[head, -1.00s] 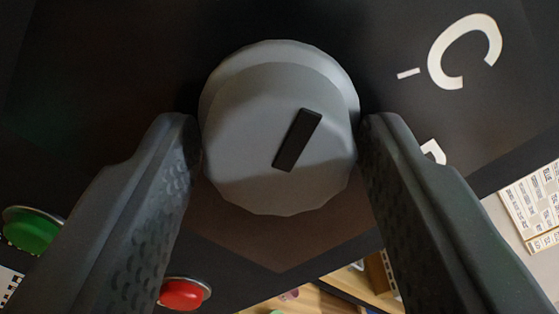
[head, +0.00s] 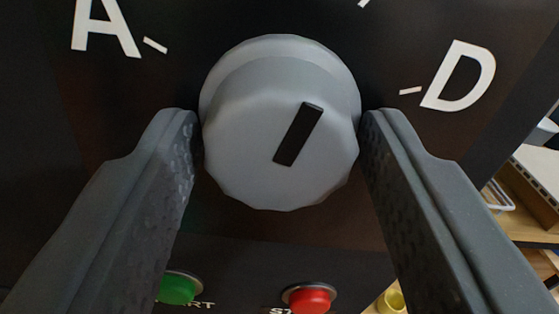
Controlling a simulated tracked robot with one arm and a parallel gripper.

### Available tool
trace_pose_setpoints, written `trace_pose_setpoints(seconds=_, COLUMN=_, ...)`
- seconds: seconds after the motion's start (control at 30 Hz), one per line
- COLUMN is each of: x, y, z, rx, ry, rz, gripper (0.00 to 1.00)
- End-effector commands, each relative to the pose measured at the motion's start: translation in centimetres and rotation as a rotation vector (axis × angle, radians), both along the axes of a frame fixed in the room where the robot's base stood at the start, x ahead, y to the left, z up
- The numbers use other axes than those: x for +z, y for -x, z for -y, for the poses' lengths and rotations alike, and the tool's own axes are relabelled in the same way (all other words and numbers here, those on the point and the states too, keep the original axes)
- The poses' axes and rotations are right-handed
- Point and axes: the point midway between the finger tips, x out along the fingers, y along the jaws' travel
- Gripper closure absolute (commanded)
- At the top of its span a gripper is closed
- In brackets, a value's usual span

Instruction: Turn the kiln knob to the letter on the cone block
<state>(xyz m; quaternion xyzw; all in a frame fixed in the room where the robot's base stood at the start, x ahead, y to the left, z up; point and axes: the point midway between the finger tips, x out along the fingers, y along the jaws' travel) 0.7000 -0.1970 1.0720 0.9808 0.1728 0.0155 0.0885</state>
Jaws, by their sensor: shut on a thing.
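The kiln knob (head: 240,150), a grey faceted dial with a black mark (head: 298,134) on its face, fills the middle of the head view. My gripper (head: 280,130) is shut on it, with one finger on each side. The upper end of the mark points up and right, roughly toward a white tick (head: 363,2) at the top edge, whose letter is out of frame. A white letter A (head: 105,28) with its tick is at upper left, and a letter D (head: 460,76) with its tick is at right. The cone block is not in view.
Below the knob on the black panel (head: 250,265) are a green button (head: 178,288) and a red button (head: 308,299), near my fingers. Past the panel's right edge are wooden shelves (head: 520,205) with white items and a yellow cup (head: 391,300).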

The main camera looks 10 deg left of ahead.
Motion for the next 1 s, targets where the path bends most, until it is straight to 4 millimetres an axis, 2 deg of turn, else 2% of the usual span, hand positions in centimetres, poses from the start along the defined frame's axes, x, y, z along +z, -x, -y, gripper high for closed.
trace_pose_setpoints(seconds=0.4, x=-0.04, y=0.06, z=-0.02, rx=0.0, ry=-0.155, rz=-0.06, gripper=0.76)
trace_pose_setpoints(seconds=0.87, x=-0.09, y=0.05, z=0.01, rx=0.0, ry=-0.169, rz=-0.064, gripper=0.76)
trace_pose_setpoints(seconds=0.9, x=-0.08, y=0.05, z=0.02, rx=0.0, ry=-0.169, rz=-0.064, gripper=0.51)
trace_pose_setpoints(seconds=0.93, x=-0.09, y=0.04, z=0.02, rx=-0.001, ry=-0.169, rz=-0.064, gripper=0.42)
trace_pose_setpoints(seconds=1.0, x=-0.07, y=0.05, z=0.02, rx=-0.001, ry=-0.17, rz=-0.063, gripper=0.39)
